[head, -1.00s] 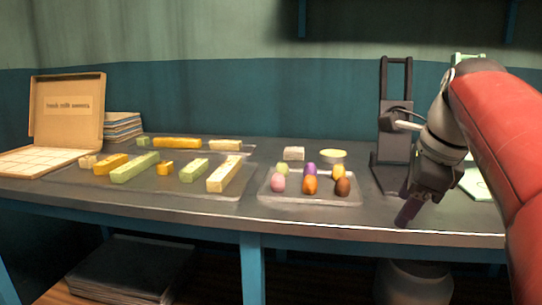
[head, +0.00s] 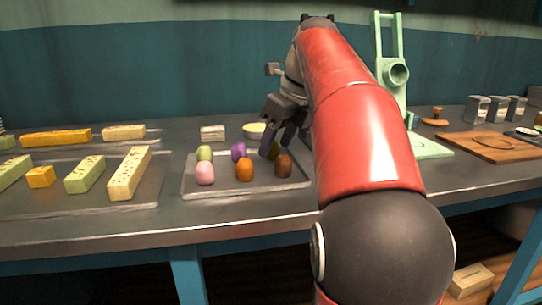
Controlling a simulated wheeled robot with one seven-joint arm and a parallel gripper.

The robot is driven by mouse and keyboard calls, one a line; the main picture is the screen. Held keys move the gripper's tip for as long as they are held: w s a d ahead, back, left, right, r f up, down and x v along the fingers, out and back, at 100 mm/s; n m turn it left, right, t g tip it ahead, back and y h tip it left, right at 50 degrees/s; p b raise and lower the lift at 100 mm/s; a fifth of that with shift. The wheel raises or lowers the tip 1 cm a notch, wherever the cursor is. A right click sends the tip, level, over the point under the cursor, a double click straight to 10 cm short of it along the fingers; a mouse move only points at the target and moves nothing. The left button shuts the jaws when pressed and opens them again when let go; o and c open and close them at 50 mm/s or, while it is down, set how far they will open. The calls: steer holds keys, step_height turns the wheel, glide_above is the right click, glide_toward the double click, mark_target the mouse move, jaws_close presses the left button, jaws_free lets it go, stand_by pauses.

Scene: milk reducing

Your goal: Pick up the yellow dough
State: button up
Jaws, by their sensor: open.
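The orange dough (head: 244,171) and pink dough (head: 205,174) are in the front row.
A yellow-filled bowl (head: 253,130) and a pale block (head: 212,133) stand behind the tray. Trays with green, orange and cream bars are at left. A mint-green press (head: 389,75) and wooden board (head: 487,147) stand at right. My red arm hides the middle of the table.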

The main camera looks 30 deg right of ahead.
steer(key=shift+w+a+f, duration=0.1)
steer(key=shift+w+f, duration=0.05)
steer(key=shift+f, duration=0.5)
steer(key=c, duration=1.1)
